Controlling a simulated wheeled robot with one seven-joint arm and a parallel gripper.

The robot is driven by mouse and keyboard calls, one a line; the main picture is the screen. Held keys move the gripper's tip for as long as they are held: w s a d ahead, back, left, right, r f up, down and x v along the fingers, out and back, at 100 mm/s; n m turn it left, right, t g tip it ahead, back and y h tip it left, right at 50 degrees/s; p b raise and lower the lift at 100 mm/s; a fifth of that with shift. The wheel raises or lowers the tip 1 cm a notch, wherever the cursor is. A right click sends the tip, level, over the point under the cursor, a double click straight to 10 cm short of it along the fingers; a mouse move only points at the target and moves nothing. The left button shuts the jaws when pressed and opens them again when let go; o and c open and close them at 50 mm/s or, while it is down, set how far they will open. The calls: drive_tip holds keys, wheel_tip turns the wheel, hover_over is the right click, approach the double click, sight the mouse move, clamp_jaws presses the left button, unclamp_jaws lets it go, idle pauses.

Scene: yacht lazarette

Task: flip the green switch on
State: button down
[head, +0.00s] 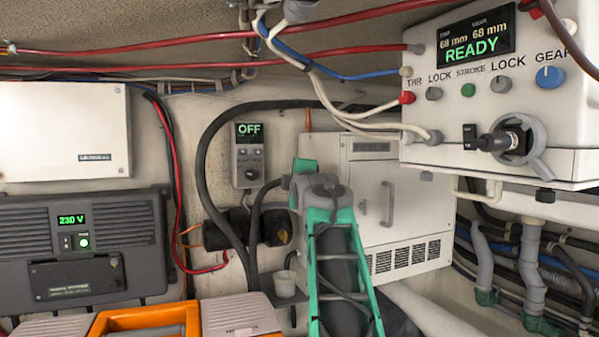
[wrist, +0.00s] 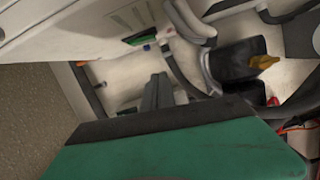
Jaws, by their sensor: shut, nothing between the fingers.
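Two green controls show in the head view. One is a round green button (head: 468,90) under the word STROKE on the white control box (head: 415,150) at upper right. The other is a small lit green switch (head: 84,241) beside the 230 V display of the dark grey unit at left. I cannot tell which one the task means. My gripper (wrist: 158,88) is shut and empty in the wrist view, pointing toward the wall and cables. Its fingers are hidden in the head view behind my green arm. Neither green control is clearly recognisable in the wrist view.
A small grey panel (head: 249,155) reading OFF, with a dark knob, hangs on the back wall. A white vented cabinet (head: 400,205) stands behind my arm. Black hoses (head: 203,165) and red cables (head: 130,47) cross the space. An orange-handled case (head: 150,318) lies at the bottom.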

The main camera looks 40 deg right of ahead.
drive_tip(key=d, duration=0.1)
drive_tip(key=d+p, duration=0.1)
drive_tip(key=d, duration=0.2)
drive_tip(key=shift+w+d+f+p, duration=0.1)
drive_tip(key=shift+d+f+p, duration=0.2)
drive_tip(key=shift+p, duration=0.05)
drive_tip(key=s+a+b, duration=0.7)
drive_tip(key=a+b, duration=0.1)
drive_tip(key=shift+s+a+f+n+b, duration=0.25)
drive_tip(key=shift+s+f+n+b, duration=0.05)
drive_tip(key=shift+f+n, duration=0.15)
